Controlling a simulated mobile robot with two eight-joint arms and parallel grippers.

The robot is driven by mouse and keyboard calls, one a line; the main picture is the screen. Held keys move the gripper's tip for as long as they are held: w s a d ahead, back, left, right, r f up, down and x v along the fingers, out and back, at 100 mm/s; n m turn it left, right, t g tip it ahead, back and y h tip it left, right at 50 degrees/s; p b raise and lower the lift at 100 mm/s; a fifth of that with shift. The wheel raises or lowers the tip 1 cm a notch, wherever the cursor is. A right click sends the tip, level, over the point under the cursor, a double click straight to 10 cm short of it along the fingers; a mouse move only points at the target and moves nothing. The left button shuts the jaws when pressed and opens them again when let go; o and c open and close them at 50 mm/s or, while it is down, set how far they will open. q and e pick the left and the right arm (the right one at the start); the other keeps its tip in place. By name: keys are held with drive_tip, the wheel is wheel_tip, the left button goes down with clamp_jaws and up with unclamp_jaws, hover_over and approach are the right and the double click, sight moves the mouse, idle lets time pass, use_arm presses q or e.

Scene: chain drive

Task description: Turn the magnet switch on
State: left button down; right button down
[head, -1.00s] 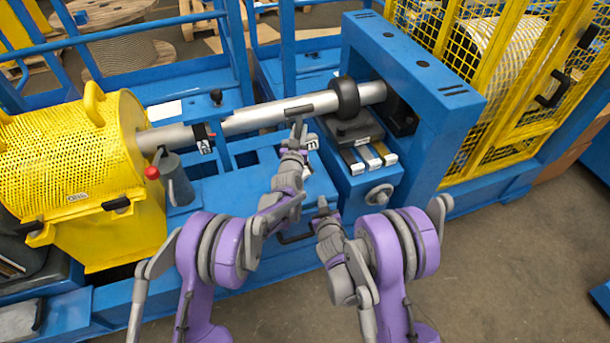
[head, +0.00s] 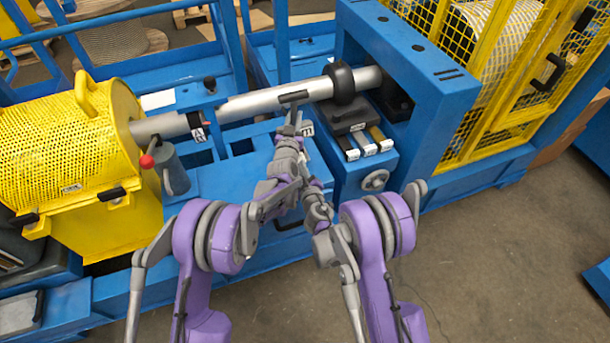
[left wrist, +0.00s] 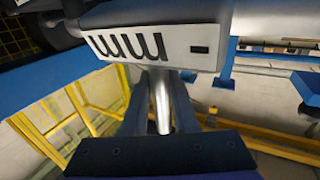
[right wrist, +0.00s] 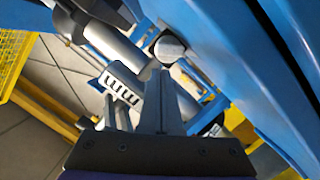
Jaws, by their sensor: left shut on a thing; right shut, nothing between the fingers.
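I cannot single out the magnet switch with certainty. My left gripper (head: 292,115) is just below a dark bar (head: 294,97) beside the silver shaft (head: 255,104). In the left wrist view, its fingers (left wrist: 160,95) are shut on a shiny metal rod (left wrist: 162,108) under a block with a white, black-marked face (left wrist: 165,46). My right gripper (head: 305,172) is lower, close to the left arm. In the right wrist view, its fingers (right wrist: 160,85) are shut and empty, with tips just below a round pale knob (right wrist: 168,48) as seen. Contact there is unclear. A marked block (right wrist: 124,84) is left of them.
A yellow mesh guard (head: 60,140) and a red-tipped lever (head: 147,161) are at left. A blue frame (head: 430,75) stands at right. The two arms nearly touch, with little room between them.

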sight(301, 155)
drive_tip(key=shift+x, duration=1.65)
drive_tip(key=shift+w+d+f, duration=0.1)
drive_tip(key=shift+d+f, duration=0.2)
drive_tip(key=shift+d, duration=0.25)
use_arm(q)
drive_tip(key=shift+a+r, duration=0.15)
drive_tip(key=shift+a, duration=0.05)
use_arm(e)
drive_tip(key=shift+w+d+f, duration=0.15)
drive_tip(key=shift+d+f, duration=0.1)
drive_tip(key=shift+d, duration=0.55)
use_arm(q)
drive_tip(key=shift+d, duration=0.15)
use_arm(e)
drive_tip(key=a+v, duration=0.1)
drive_tip(key=v, duration=1.1)
drive_tip(key=shift+r, duration=0.25)
use_arm(q)
drive_tip(key=c, duration=0.6)
unclamp_jaws()
